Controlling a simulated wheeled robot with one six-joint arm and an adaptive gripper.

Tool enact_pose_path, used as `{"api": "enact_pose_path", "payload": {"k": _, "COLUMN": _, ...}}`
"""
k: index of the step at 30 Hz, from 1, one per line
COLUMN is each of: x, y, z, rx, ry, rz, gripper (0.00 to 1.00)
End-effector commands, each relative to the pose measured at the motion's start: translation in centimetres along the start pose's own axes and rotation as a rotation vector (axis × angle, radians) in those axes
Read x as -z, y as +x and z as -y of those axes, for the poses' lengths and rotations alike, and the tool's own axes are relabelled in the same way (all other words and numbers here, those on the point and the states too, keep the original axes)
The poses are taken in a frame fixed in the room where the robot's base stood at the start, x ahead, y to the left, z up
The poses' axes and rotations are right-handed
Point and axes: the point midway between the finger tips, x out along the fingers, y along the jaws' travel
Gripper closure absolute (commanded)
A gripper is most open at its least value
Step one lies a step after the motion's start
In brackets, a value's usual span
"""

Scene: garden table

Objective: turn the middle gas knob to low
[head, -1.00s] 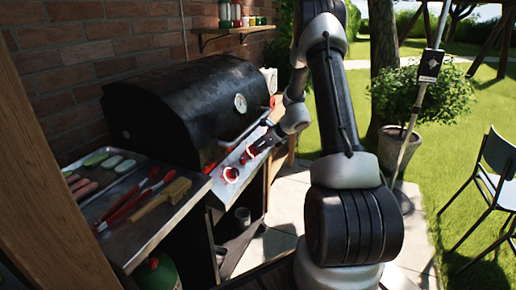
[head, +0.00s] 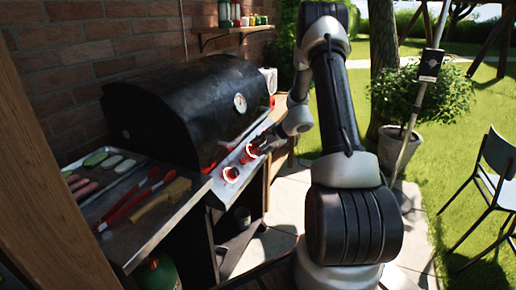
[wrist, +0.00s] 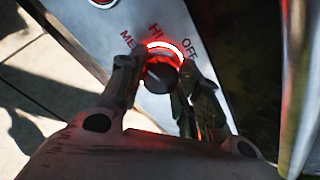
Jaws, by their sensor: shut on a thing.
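The middle gas knob (wrist: 161,75) is dark, with a glowing red ring around it, on the grill's sloping metal front panel (wrist: 165,22). The letters ME, HI and OFF show around the ring; any lettering below is hidden. I cannot make out a pointer on the knob. My gripper (wrist: 160,82) is shut on the knob, one finger on each side. In the head view my gripper (head: 264,143) reaches the panel from the right and partly covers this knob (head: 250,152).
A nearer red-ringed knob (head: 231,173) sits on the same panel. The black grill lid (head: 180,108) is closed just behind. To the left, a side shelf (head: 130,240) bears red tongs (head: 140,197), a wooden brush (head: 163,197) and a food tray (head: 85,190).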

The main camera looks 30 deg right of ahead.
Motion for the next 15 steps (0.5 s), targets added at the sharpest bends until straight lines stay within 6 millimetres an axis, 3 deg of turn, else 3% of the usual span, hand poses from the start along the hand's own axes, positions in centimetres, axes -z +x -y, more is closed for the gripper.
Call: {"api": "enact_pose_path", "payload": {"k": 15, "x": 0.1, "y": -0.02, "z": -0.02, "rx": -0.001, "ry": -0.405, "rz": 0.03, "gripper": 0.9}}
